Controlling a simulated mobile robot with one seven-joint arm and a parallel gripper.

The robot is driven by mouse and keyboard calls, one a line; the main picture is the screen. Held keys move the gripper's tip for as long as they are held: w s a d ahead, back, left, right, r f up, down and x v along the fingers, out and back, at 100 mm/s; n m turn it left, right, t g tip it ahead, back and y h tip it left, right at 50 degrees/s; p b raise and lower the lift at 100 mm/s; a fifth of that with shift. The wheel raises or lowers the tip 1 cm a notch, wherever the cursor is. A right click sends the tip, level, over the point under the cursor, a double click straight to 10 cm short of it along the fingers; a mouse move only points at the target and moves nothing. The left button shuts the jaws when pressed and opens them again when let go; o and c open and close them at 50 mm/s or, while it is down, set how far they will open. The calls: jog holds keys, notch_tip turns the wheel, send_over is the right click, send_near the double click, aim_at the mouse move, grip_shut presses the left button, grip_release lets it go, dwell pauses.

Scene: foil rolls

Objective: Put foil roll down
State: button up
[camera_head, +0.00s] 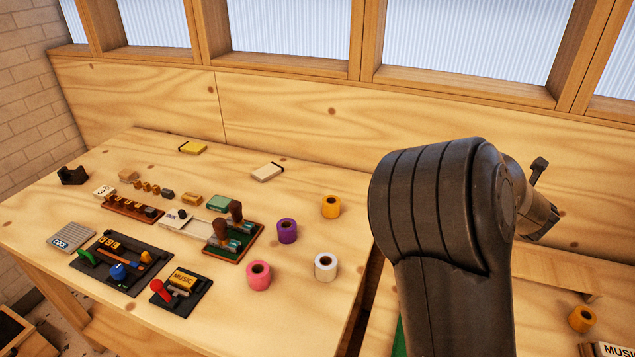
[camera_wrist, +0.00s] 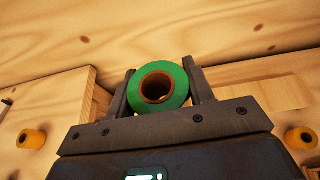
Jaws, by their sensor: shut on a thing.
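My gripper (camera_wrist: 163,84) is shut on a green foil roll (camera_wrist: 158,88), with one finger on each side of it in the wrist view. The roll's brown core opening faces the camera. In the head view my dark arm fills the right side and hides the green roll. On the left table stand a purple roll (camera_head: 287,231), a yellow roll (camera_head: 331,207), a pink roll (camera_head: 258,276) and a white roll (camera_head: 326,267). An orange roll (camera_head: 582,319) stands at the lower right.
The left table (camera_head: 60,205) holds stamps, small blocks and dark trays (camera_head: 122,262). A gap separates it from the right-hand surface. A box marked MUSIC (camera_head: 612,349) is at the lower right corner. A wooden wall (camera_head: 300,125) runs behind. Bare wood surrounds the rolls.

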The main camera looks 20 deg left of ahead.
jog(key=w+a+n+y, duration=0.3)
jog(key=w+a, duration=0.1)
jog(key=a, duration=0.6)
jog(key=n+g+y, duration=1)
jog(key=n, duration=0.2)
send_over(283, 205)
notch_tip(283, 205, down, 12)
jog(key=shift+f, duration=1.95)
jog(key=shift+f, duration=0.1)
